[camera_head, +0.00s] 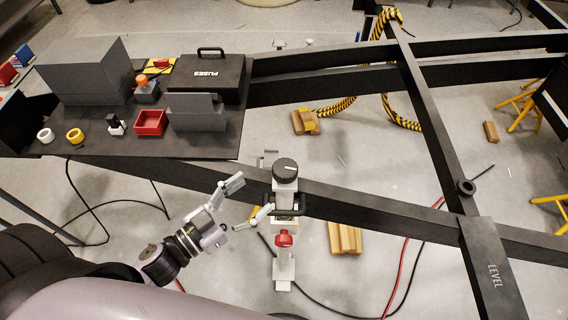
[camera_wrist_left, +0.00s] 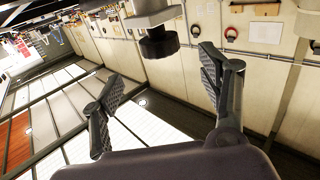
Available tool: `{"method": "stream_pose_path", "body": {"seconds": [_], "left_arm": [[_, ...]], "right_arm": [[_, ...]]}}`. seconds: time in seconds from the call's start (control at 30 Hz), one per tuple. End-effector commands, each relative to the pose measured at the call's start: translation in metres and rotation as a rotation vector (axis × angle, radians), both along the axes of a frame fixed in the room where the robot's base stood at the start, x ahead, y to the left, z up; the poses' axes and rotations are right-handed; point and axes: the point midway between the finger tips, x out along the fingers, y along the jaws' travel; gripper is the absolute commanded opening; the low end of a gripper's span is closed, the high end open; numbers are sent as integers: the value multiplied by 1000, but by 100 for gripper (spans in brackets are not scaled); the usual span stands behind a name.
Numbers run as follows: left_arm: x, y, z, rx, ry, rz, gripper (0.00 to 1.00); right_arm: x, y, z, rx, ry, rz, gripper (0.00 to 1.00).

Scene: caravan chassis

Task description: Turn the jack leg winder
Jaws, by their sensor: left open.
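The jack leg winder is a dark round knob (camera_head: 285,170) with a pale mark on its rim, on top of a pale upright jack post (camera_head: 284,190) beside the dark chassis beam. My left gripper (camera_head: 247,201) is open and empty, just left of the post and slightly below the knob in the picture. In the left wrist view, a dark ridged knob (camera_wrist_left: 158,44) on a pale body shows near the gap between the open fingers (camera_wrist_left: 163,66). It looks like the winder, apart from both fingers. My right gripper is not in view.
A red handle (camera_head: 285,239) sits lower on the jack. Red and black cables and wooden blocks (camera_head: 344,238) lie on the floor.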

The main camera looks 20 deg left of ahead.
Motion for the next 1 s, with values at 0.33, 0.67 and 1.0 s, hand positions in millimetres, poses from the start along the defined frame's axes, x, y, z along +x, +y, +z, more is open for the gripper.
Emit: {"method": "stream_pose_path", "body": {"seconds": [0.33,0.67,1.0], "left_arm": [[65,-37,4,-1,-2,2,69],[91,-53,1,-1,1,2,69],[92,-53,0,0,1,2,65]], "right_arm": [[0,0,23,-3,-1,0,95],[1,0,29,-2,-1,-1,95],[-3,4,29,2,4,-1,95]]}}
